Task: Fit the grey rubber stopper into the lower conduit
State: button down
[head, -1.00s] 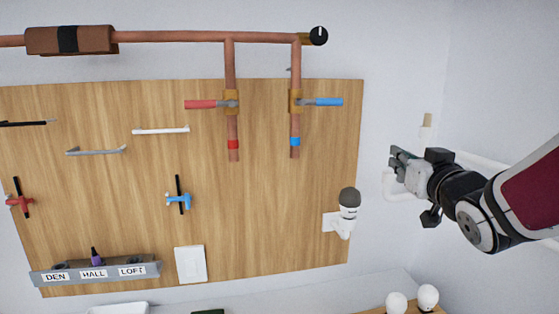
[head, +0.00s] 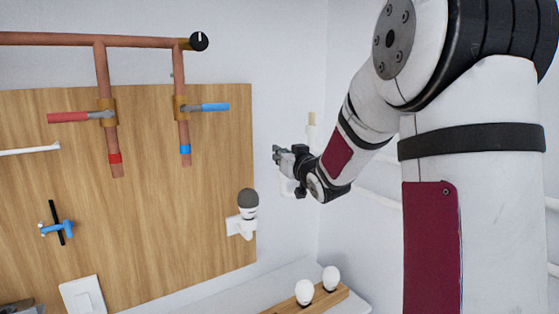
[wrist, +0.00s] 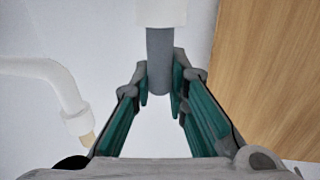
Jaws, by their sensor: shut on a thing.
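The grey rubber stopper (wrist: 160,58) is a plain cylinder between the fingers of my gripper (wrist: 160,92) in the wrist view. My gripper is shut on it. The stopper's far end meets the mouth of a white conduit (wrist: 161,12), which looks like the lower one; how deep it sits I cannot tell. In the head view my gripper (head: 287,158) is just right of the wooden board, in front of the lower conduit (head: 285,187), and the stopper cannot be made out.
The wooden board (head: 190,225) edges close beside my gripper, with copper pipes (head: 107,80) and valves. A bulb-like fitting (head: 248,205) sticks out below left. Two white bulbs (head: 304,291) stand on a wooden block. In the wrist view, a bent white conduit (wrist: 60,85) with a tan end is at left.

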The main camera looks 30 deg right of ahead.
jog(key=shift+f, duration=0.85)
jog(key=shift+f, duration=0.1)
jog(key=c, duration=1.6)
grip_release()
jog(key=shift+o, duration=0.2)
